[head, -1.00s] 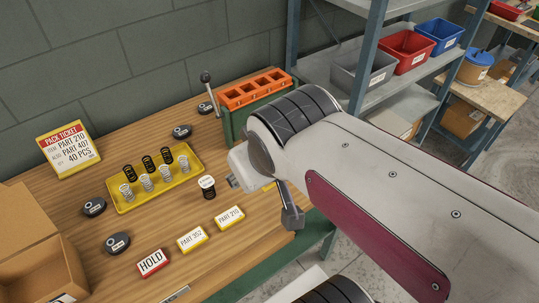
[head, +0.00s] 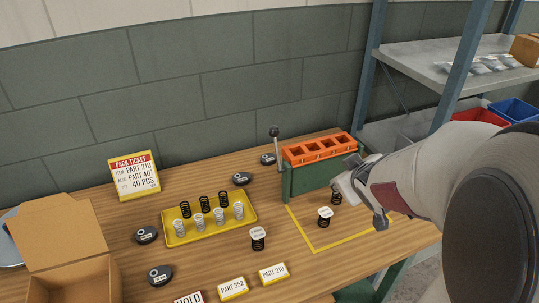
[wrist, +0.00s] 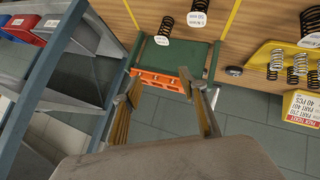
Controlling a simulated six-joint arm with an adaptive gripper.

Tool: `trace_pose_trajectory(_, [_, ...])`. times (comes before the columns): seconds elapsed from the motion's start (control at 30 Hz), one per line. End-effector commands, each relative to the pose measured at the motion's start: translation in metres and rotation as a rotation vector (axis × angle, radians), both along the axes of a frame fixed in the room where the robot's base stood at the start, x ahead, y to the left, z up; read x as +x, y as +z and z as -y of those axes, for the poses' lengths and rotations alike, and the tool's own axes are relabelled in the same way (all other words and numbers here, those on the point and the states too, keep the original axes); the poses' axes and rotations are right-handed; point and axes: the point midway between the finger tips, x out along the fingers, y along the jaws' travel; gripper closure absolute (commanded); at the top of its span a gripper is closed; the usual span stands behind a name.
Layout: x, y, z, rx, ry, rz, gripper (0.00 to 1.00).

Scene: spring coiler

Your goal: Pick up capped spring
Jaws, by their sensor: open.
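A black spring with a white cap (head: 324,217) stands inside the yellow outline on the bench; it also shows in the wrist view (wrist: 193,19). A second black spring (head: 336,199) stands behind it, its top partly hidden by my gripper; the wrist view shows its white cap (wrist: 162,41). A third capped black spring (head: 258,239) stands outside the outline, near the tray; its cap shows at the wrist view's right side (wrist: 310,40). My gripper (head: 359,203) is open and empty above the outline's right part, beside the second spring. Its fingers (wrist: 164,92) are spread in the wrist view.
A green coiler fixture with an orange top (head: 318,149) and a lever stands behind the outline. A yellow tray (head: 250,228) holds several springs. Dark round pucks, label cards, a pack ticket (head: 135,176) and an open cardboard box (head: 65,235) lie around. Metal shelving stands at right.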

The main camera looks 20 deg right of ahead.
Motion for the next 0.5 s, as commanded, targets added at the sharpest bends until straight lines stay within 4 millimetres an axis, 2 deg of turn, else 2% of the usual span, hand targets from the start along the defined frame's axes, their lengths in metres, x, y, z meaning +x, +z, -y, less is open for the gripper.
trace_pose_trajectory(0.2, [0.011, -0.030, 0.021, 0.012, 0.072, 0.018, 0.57])
trace_pose_trajectory(0.5, [0.014, -0.071, 0.033, 0.082, 0.188, 0.065, 0.57])
